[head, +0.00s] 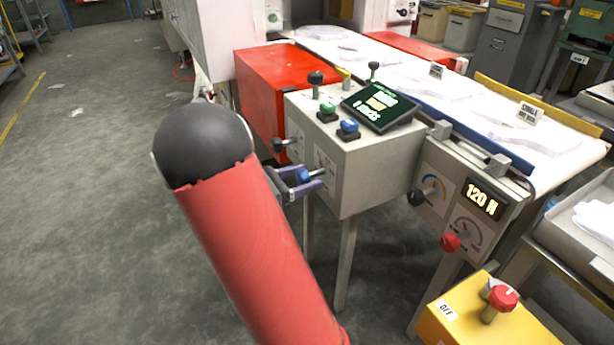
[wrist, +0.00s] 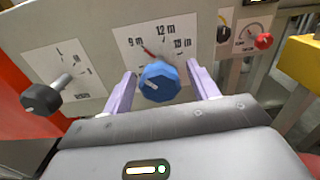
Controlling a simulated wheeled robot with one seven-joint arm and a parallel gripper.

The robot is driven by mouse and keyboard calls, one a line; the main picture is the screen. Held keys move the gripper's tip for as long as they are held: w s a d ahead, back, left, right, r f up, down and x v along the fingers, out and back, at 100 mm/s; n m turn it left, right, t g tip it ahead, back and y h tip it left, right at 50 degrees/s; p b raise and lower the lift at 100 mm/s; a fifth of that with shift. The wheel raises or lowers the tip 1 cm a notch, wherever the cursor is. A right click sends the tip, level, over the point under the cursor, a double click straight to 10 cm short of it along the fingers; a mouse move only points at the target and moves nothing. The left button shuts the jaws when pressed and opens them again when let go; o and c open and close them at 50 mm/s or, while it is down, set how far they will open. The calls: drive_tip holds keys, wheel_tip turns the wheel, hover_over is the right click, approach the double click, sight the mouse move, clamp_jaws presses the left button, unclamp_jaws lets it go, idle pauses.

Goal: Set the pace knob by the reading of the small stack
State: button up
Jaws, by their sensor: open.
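A blue knob (wrist: 159,82) sits in front of a white dial card (wrist: 140,40) marked 9 m, 12 m and 15 m. A red pointer on the card lies between 9 m and 12 m. My gripper (wrist: 160,76) is open, with one purple finger on each side of the blue knob and visible gaps. In the head view my gripper (head: 303,186) is at the console's front face, around the blue knob (head: 304,176). A white stack (head: 545,138) lies on the belt at right, by a small sign (head: 530,113) beginning "SMALL". Its other text is unclear.
A black knob (wrist: 42,98) projects left of the blue one. The console (head: 350,165) carries a tilted screen (head: 381,106) with unclear text and several buttons. A right panel has a 120 N display (head: 483,198) and a red knob (head: 450,242). Open floor lies left.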

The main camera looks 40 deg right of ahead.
drive_tip(key=shift+s+d, duration=0.15)
drive_tip(key=shift+d, duration=0.4)
drive_tip(key=c, duration=1)
